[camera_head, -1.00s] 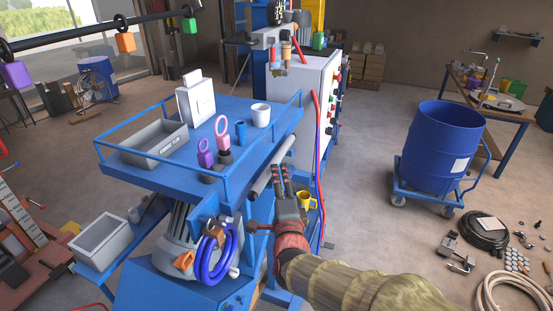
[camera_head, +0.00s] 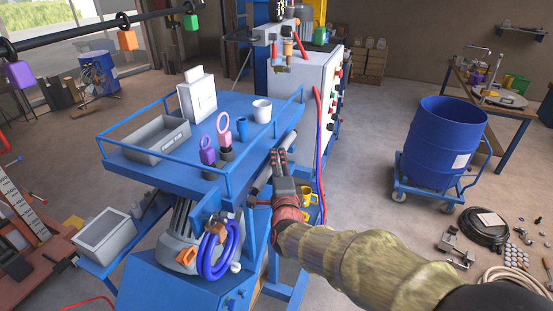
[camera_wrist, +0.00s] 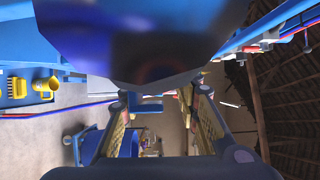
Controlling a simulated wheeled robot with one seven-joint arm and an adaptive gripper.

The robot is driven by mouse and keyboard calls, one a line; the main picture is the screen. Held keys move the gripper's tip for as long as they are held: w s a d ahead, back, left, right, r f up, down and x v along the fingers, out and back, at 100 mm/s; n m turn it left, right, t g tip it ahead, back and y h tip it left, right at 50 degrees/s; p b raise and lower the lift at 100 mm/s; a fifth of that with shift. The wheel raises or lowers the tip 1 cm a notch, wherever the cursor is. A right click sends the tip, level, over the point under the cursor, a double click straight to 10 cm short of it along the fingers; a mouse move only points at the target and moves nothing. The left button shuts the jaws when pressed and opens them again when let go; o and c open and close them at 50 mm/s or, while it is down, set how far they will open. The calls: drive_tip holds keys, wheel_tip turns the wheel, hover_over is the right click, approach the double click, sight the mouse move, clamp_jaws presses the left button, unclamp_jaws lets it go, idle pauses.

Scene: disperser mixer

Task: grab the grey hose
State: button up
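A grey tube-like piece (camera_head: 289,143), which may be the grey hose, runs along the right edge of the blue raised table (camera_head: 166,164). My gripper (camera_head: 279,152) is beside that edge, with its fingers pointing away from me and overlapping the tube in the head view. I cannot tell if they touch it. In the wrist view my gripper's fingers (camera_wrist: 156,96) stand wide apart with no object seen held between them. A dark blurred shape fills the upper middle there and hides what is close.
A blue coiled hose (camera_head: 231,257) hangs below the table. A yellow mug (camera_head: 310,196) is close to my wrist. Red and blue cables (camera_head: 319,130) hang on the grey cabinet (camera_head: 300,86) ahead. A blue drum (camera_head: 442,142) stands right. A black coil (camera_head: 484,227) and cream coil (camera_head: 490,284) lie on the floor.

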clamp_jaws()
drive_tip(key=shift+r, duration=0.1)
idle(0.5)
